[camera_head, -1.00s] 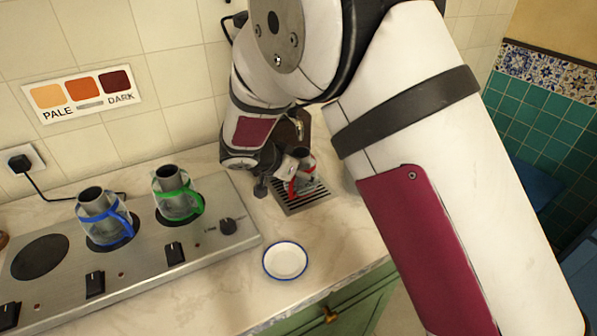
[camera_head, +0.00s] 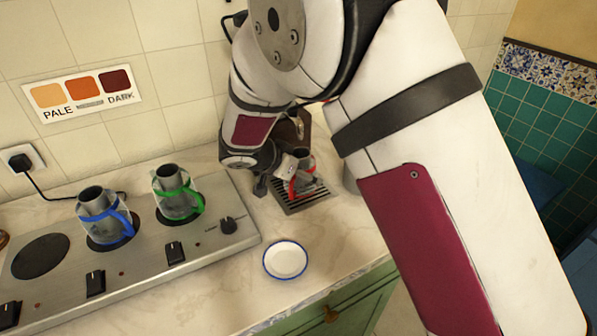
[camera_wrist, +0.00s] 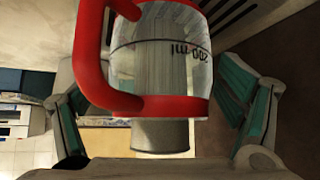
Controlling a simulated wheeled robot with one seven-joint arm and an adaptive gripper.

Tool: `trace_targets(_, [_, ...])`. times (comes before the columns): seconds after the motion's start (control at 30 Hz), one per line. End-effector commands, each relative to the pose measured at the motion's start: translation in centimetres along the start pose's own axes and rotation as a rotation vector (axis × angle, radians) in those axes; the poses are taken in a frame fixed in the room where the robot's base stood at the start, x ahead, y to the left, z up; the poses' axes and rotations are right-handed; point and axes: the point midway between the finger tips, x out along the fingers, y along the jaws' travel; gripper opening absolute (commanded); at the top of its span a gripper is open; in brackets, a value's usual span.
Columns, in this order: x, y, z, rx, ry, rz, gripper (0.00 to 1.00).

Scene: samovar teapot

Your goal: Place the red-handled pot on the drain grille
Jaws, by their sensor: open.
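The red-handled pot (camera_head: 304,174) stands on the drain grille (camera_head: 309,200) in the head view, partly hidden by my wrist. In the wrist view the pot's red handle (camera_wrist: 88,62) and its clear body marked in ml (camera_wrist: 185,60) fill the upper middle. The slats of the grille (camera_wrist: 232,12) show at the upper right. My gripper (camera_wrist: 158,108) is open, its two green-padded fingers standing apart on either side of the pot, with gaps visible. In the head view my gripper (camera_head: 276,178) is at the pot's left, mostly hidden.
A pot with a blue band (camera_head: 105,216) and a pot with a green band (camera_head: 178,193) stand on the hotplate unit (camera_head: 215,238) to the left. A white saucer (camera_head: 285,260) lies on the counter (camera_head: 225,297). A samovar tap (camera_head: 301,125) is just behind the grille.

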Motion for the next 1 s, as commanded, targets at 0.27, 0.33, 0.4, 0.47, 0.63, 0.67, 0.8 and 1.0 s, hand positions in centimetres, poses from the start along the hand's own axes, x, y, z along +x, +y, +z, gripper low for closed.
trace_targets(0.27, [-5.9,-0.2,0.0,0.000,0.000,-0.008,0.88])
trace_targets(0.33, [-7.3,-0.2,0.1,-0.001,0.000,-0.007,0.88])
trace_targets(0.4, [-8.6,-0.1,0.1,0.000,-0.001,-0.006,0.88])
trace_targets(0.47, [-9.5,-0.1,0.1,-0.001,-0.001,-0.007,0.88])
trace_targets(0.63, [-11.2,-0.1,0.1,-0.001,-0.001,-0.004,0.88])
trace_targets(0.67, [-11.4,-0.1,0.1,-0.001,-0.001,-0.004,0.88])
trace_targets(0.8, [-11.8,-0.1,0.1,-0.001,0.000,-0.003,0.88])
trace_targets(1.0, [-11.8,0.7,-0.7,-0.004,-0.008,0.007,0.88])
